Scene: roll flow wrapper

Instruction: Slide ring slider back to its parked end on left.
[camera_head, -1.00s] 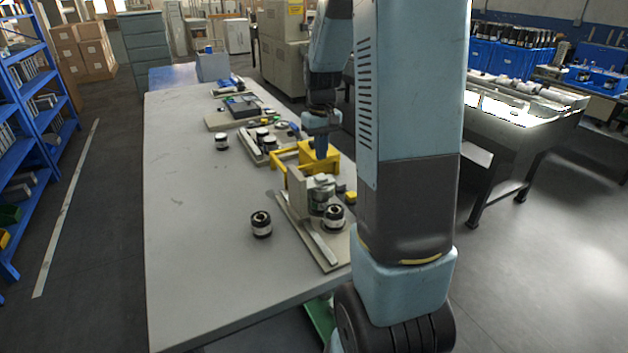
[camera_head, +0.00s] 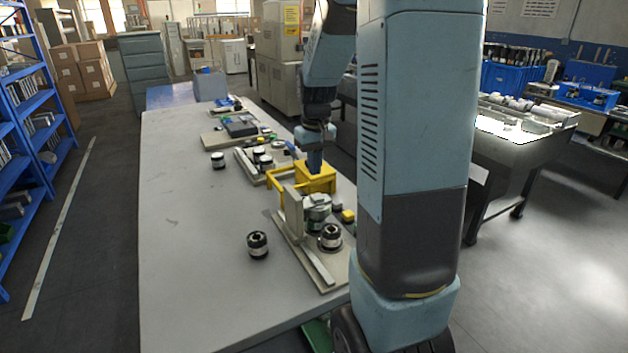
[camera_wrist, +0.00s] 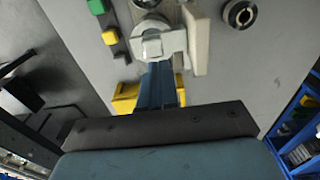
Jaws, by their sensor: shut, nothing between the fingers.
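My gripper (camera_head: 315,165) is shut and empty. In the head view its tip overlaps the yellow box-like part (camera_head: 318,184) of the near fixture. In the wrist view the dark blue fingers (camera_wrist: 160,85) point towards a round grey metal part (camera_wrist: 152,42) with a pale hub. The same round part (camera_head: 317,207) shows in the head view beside an upright grey plate (camera_head: 294,212). I cannot tell which piece is the ring slider, or whether the fingers touch anything. The fixture stands on a beige base plate (camera_head: 301,262).
A black-and-white roll (camera_head: 258,245) stands loose on the table left of the fixture, and another (camera_head: 330,238) on the plate. Green (camera_wrist: 97,7) and yellow (camera_wrist: 110,36) blocks lie beside the round part. More fixtures stand farther back. The table's left side (camera_head: 190,230) is clear.

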